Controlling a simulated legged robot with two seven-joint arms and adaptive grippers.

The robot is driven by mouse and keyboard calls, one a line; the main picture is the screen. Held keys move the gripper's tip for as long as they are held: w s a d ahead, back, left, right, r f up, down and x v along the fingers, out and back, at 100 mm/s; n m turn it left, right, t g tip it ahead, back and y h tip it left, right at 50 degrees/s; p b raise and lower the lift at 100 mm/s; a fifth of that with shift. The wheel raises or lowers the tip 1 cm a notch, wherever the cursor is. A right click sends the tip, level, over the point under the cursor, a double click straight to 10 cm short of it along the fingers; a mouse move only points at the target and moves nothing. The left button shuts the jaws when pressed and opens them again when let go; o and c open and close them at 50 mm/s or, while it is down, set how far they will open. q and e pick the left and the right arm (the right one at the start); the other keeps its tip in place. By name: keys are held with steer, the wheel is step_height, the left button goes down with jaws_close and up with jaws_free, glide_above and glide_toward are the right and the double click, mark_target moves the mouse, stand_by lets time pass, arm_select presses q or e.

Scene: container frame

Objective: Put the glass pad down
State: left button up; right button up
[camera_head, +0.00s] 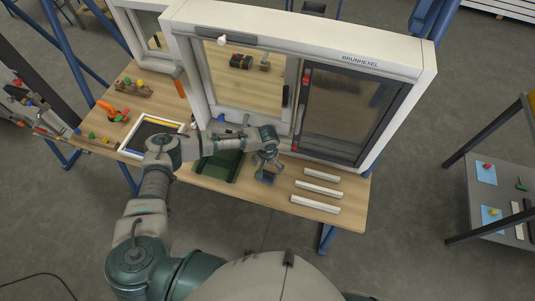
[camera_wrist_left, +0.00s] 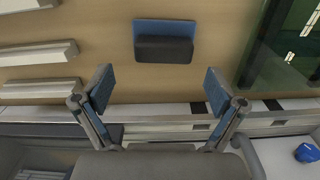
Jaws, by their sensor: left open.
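The glass pad, a blue plate with a dark grey block on it, lies on the wooden table in the left wrist view (camera_wrist_left: 165,47). In the head view it is a small blue-grey shape (camera_head: 265,177) just below my left gripper (camera_head: 266,160). In the left wrist view the left gripper (camera_wrist_left: 160,92) is open, its two blue-padded fingers wide apart. The pad is beyond the fingertips, with a visible gap, and nothing is between the fingers. My right gripper is not in view.
A large white window frame (camera_head: 415,75) stands upright behind the gripper. Several white strips (camera_head: 318,188) lie to the right on the table (camera_head: 345,215). A dark green box (camera_head: 222,165) lies to the left. A framed tray (camera_head: 135,152) and orange tool (camera_head: 112,112) are farther left.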

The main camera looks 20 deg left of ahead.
mark_target(267, 172)
arm_select(q)
step_height(267, 172, up, 12)
steer(key=shift+r, duration=0.25)
stand_by(0.4)
